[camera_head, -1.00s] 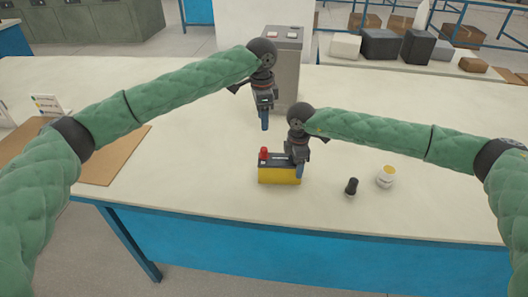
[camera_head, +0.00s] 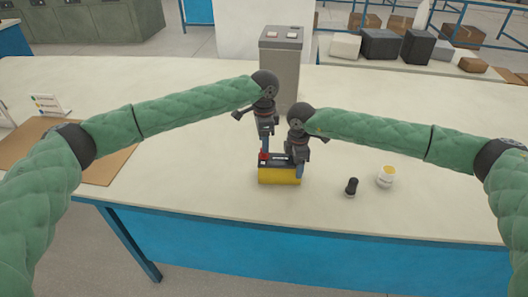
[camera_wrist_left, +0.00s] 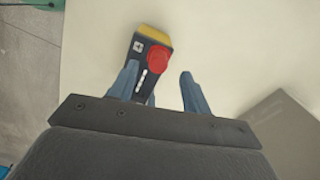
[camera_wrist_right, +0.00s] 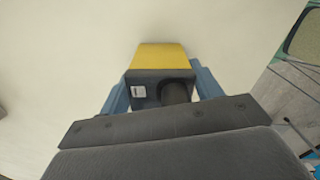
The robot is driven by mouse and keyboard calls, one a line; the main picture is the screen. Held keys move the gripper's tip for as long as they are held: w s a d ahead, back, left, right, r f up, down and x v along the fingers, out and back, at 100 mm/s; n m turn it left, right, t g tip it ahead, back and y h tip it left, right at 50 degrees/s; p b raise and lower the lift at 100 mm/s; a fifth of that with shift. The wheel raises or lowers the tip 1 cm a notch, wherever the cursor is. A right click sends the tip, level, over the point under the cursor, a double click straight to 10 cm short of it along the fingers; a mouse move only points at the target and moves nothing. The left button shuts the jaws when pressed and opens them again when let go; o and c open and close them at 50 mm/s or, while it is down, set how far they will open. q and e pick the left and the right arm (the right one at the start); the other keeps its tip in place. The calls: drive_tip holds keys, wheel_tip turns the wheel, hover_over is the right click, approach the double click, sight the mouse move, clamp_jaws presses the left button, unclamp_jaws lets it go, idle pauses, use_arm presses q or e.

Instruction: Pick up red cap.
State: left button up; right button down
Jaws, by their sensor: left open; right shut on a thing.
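The red cap (camera_head: 263,155) sits on the left end of the top of a yellow and black battery (camera_head: 279,176). In the left wrist view the cap (camera_wrist_left: 158,58) shows beyond the fingertips, roughly between their lines. My left gripper (camera_head: 265,147) is open and just above the cap, pointing down, with nothing between its fingers. My right gripper (camera_head: 299,168) is shut on the right end of the battery. In the right wrist view its fingers flank the battery (camera_wrist_right: 160,57), and a dark round terminal or cap (camera_wrist_right: 176,91) shows between them.
A small black cap-like piece (camera_head: 351,187) and a white jar with a yellow top (camera_head: 386,177) stand right of the battery. A grey box (camera_head: 282,62) stands behind my grippers. A brown board (camera_head: 110,165) lies at the left. The table between board and battery is clear.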

use_arm(q)
drive_tip(key=shift+f, duration=1.4)
drive_tip(key=c, duration=1)
wheel_tip(320, 180, up, 10)
clamp_jaws()
drive_tip(key=shift+o, duration=1.8)
unclamp_jaws()
drive_tip(key=c, duration=0.4)
drive_tip(key=shift+r, duration=0.75)
